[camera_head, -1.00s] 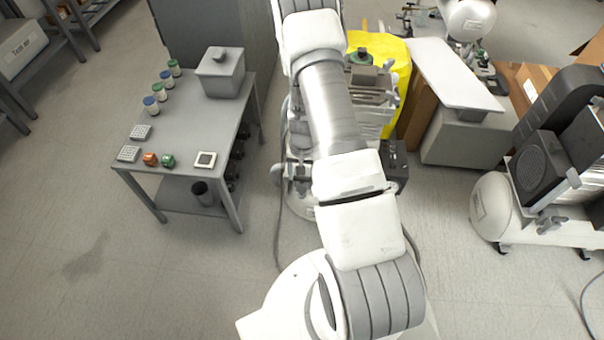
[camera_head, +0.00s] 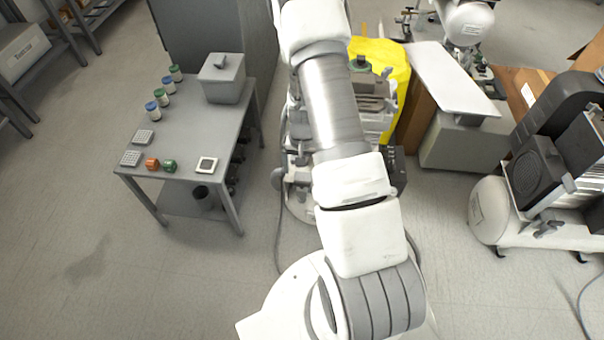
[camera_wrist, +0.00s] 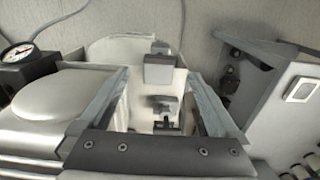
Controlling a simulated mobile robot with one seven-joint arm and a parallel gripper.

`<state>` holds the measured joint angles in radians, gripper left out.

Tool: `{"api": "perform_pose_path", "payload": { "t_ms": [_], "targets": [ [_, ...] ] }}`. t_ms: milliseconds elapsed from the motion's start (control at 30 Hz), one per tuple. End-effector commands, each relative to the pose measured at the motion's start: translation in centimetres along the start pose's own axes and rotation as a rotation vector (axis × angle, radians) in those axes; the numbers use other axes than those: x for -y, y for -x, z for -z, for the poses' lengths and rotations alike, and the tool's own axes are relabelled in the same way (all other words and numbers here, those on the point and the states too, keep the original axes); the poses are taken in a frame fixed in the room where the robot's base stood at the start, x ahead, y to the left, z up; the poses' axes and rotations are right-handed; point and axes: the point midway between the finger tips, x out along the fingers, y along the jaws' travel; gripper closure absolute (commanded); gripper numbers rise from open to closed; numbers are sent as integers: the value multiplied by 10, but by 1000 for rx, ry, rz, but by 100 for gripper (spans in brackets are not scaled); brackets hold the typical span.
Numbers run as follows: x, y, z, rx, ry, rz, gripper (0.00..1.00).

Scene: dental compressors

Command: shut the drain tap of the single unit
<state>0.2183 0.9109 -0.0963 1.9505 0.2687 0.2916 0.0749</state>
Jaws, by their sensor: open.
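In the wrist view my gripper (camera_wrist: 159,82) is open, with its two flat fingers apart and nothing held between them. Past the fingers is a white tank (camera_wrist: 112,50) with a grey block-shaped fitting (camera_wrist: 158,69) and a small grey tap-like fitting (camera_wrist: 165,104) below it. Both show in the gap between the fingers; I cannot tell the tap's handle position or any contact. In the head view the compressor unit (camera_head: 372,103) stands behind my arm, which hides much of it and my gripper.
A grey table (camera_head: 190,130) with bottles and a lidded box (camera_head: 222,78) stands left of the unit. A yellow cover (camera_head: 392,62) lies behind it. Another compressor (camera_head: 490,205) stands at right. In the wrist view a gauge (camera_wrist: 15,49) is at left. Open floor lies front left.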

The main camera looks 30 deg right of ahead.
Motion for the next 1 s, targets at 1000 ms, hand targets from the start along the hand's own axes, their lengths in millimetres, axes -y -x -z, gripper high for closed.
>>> {"api": "perform_pose_path", "payload": {
  "t_ms": [1000],
  "targets": [
    [0, 114, 0, 1, 1, -1, 3]
  ]
}}
